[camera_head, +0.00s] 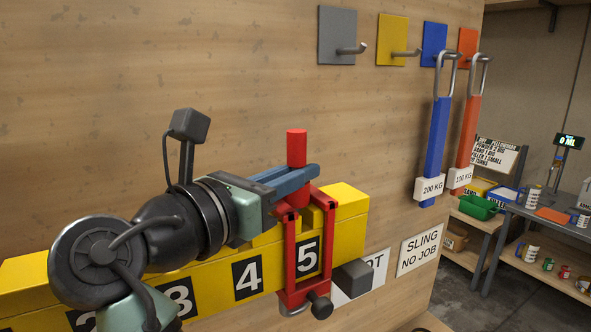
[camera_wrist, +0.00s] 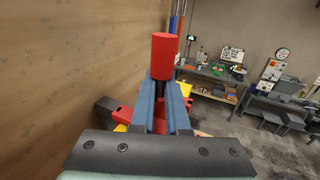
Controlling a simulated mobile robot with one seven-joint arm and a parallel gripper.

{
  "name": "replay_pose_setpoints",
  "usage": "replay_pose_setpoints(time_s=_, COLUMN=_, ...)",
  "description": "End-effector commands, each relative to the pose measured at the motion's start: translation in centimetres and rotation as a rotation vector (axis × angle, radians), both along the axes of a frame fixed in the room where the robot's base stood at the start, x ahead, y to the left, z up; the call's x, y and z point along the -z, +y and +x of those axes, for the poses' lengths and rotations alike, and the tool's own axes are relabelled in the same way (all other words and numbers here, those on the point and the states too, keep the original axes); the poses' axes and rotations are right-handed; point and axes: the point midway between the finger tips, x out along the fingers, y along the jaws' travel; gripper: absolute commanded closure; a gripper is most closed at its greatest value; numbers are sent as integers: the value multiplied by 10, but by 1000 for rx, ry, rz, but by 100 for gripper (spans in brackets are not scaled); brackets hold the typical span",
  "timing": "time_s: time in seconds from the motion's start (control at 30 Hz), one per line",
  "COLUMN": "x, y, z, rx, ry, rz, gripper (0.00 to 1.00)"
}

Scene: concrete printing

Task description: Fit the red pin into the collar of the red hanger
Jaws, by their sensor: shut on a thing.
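The red pin (camera_head: 296,147) stands about upright, its thick red head above my gripper (camera_head: 303,175). My gripper's blue fingers are shut on it just under the head. In the wrist view the red head (camera_wrist: 164,55) rises above the fingertips (camera_wrist: 161,90), with a darker section below it. The red hanger (camera_head: 291,250) hangs around the yellow beam (camera_head: 346,211) at the number 5. Its top, where the collar sits, is directly under my fingers. The fingers hide the pin's lower end, so I cannot tell whether it is inside the collar.
The wooden wall (camera_head: 120,90) stands close behind the beam. A grey block (camera_head: 353,277) projects at the beam's right end. Blue (camera_head: 436,150) and orange (camera_head: 467,145) slings hang from hooks at right. Shelves and a workbench (camera_head: 550,222) stand farther off.

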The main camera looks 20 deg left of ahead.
Motion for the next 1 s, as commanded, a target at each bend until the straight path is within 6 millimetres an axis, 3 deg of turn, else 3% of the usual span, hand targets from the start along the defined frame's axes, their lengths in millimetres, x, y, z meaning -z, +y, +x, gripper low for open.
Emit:
replay_pose_setpoints(time_s=0.27, x=4, y=0, z=0, rx=1, ry=3, rz=0, gripper=100)
replay_pose_setpoints(time_s=1.0, x=-33, y=1, z=0, rx=-1, ry=0, rz=0, gripper=100)
